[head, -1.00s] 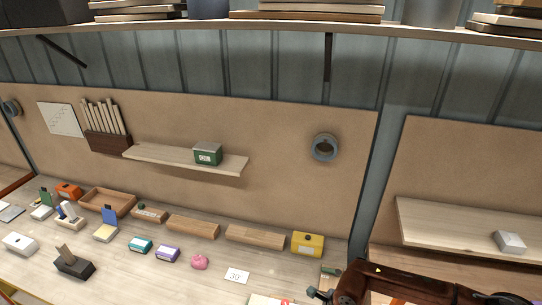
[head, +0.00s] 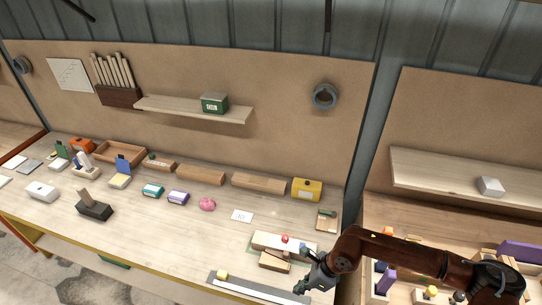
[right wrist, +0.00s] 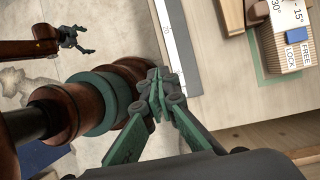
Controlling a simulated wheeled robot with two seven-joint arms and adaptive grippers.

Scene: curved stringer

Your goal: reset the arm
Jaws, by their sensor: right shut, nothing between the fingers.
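My right gripper (head: 306,284) is over the front edge of the workbench in the head view, at the right end of a long pale strip (head: 258,288). In the right wrist view its green fingers (right wrist: 157,88) meet at the tips, shut and empty, beside the strip (right wrist: 178,45). My left gripper (right wrist: 75,40) shows small at the upper left of the right wrist view, over the floor and away from the bench.
A pale block with a red knob (head: 285,240) and a wooden block (head: 274,261) lie close to my right gripper. A yellow box (head: 307,189), a pink object (head: 207,204) and a white card (head: 242,216) stand farther back. Open floor (head: 60,265) lies before the bench.

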